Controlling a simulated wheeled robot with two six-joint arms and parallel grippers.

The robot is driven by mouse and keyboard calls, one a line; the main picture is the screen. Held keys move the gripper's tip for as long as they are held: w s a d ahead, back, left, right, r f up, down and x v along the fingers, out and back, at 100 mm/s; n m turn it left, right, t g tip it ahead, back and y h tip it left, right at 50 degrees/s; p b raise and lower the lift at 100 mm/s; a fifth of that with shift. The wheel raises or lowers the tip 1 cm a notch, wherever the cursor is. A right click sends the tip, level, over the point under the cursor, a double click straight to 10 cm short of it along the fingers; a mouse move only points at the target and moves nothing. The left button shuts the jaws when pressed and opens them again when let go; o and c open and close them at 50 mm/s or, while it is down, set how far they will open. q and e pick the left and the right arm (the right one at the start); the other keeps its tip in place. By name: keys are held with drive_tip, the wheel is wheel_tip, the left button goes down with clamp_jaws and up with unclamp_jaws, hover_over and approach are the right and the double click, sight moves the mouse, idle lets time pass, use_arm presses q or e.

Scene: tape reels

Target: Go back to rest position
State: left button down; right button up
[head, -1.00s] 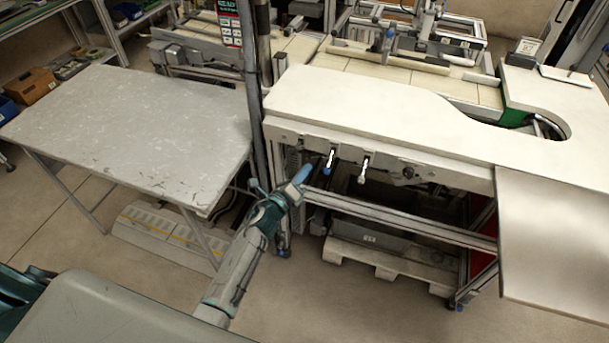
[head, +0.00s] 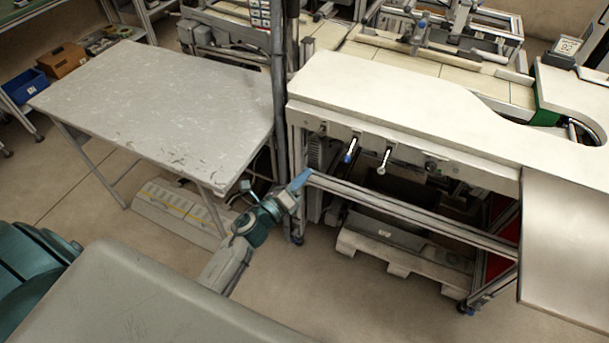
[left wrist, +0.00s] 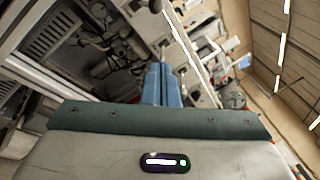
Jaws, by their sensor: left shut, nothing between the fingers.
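My left gripper (head: 301,180) shows in the head view at the end of my arm, in front of the white machine bench's left leg. Its blue fingers are together and hold nothing. In the left wrist view the two blue fingers (left wrist: 162,84) lie side by side with no object between them. My right gripper is not in either view.
A grey table (head: 160,105) with a bare top stands at the left. The white workbench (head: 400,100) runs across the right, with knobs on its front and a pallet (head: 400,262) beneath. A grey panel (head: 565,235) is at the right. Open floor lies in front.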

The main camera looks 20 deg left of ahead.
use_arm(q)
drive_tip(key=s+a+f+n+g+y, duration=0.2)
drive_tip(key=s+f+n, duration=0.3)
drive_tip(key=f, duration=0.6)
drive_tip(key=s+a+f+n+g+y, duration=0.2)
drive_tip(key=s+a+f+n+g, duration=0.3)
drive_tip(key=f, duration=0.6)
drive_tip(key=s+f+n+y, duration=0.2)
drive_tip(key=s+f+n, duration=0.3)
drive_tip(key=f, duration=0.6)
drive_tip(key=s+f+n+g, duration=0.5)
drive_tip(key=s+f+n, duration=0.2)
drive_tip(key=s, duration=0.9)
drive_tip(key=s+a+f+n+g, duration=0.1)
drive_tip(key=s+f+n+g, duration=0.4)
drive_tip(key=s+f, duration=0.7)
drive_tip(key=s+n, duration=0.2)
drive_tip(key=s, duration=0.3)
drive_tip(key=shift+f, duration=0.1)
